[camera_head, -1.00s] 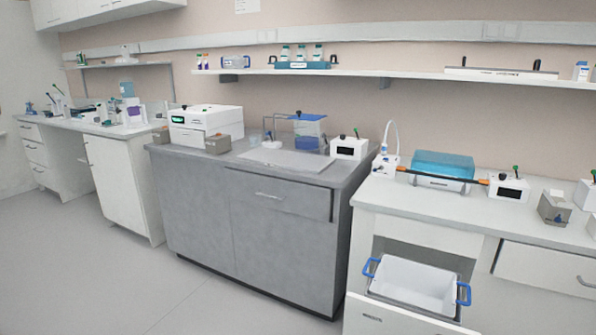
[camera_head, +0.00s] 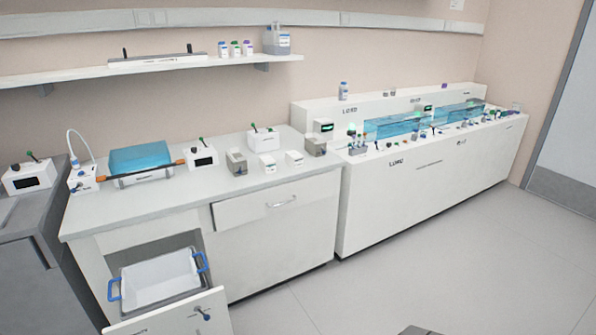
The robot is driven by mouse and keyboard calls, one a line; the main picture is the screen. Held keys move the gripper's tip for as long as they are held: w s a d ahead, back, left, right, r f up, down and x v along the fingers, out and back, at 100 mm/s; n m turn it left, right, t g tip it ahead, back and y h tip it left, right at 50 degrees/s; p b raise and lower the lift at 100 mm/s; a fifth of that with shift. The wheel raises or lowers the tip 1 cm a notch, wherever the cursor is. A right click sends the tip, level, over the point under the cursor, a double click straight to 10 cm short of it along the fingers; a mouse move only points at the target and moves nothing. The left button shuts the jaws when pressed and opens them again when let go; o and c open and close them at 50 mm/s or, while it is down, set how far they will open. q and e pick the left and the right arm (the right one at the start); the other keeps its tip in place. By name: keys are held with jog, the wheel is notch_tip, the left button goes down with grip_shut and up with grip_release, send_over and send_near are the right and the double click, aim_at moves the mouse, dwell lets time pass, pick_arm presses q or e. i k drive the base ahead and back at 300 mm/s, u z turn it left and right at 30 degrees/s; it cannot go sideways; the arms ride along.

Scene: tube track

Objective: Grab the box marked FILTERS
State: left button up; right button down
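I cannot make out the word FILTERS on any box from here. Two small white boxes (camera_head: 268,164) and (camera_head: 294,158) lie on the white bench between two grey boxes (camera_head: 237,162) and (camera_head: 316,147); their markings are too small to read. Neither of my grippers shows in this view.
The white bench (camera_head: 140,210) has an open lower drawer holding a white tub with blue handles (camera_head: 158,281). A blue-topped device (camera_head: 140,158) and white instruments stand on the bench. A long white unit (camera_head: 430,170) with blue tanks is at right.

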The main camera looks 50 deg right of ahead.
aim_at(267, 164)
jog(key=z, duration=0.1)
jog(key=k, duration=0.35)
jog(key=z, duration=1.75)
jog(key=i, duration=2.05)
jog(key=u, duration=0.55)
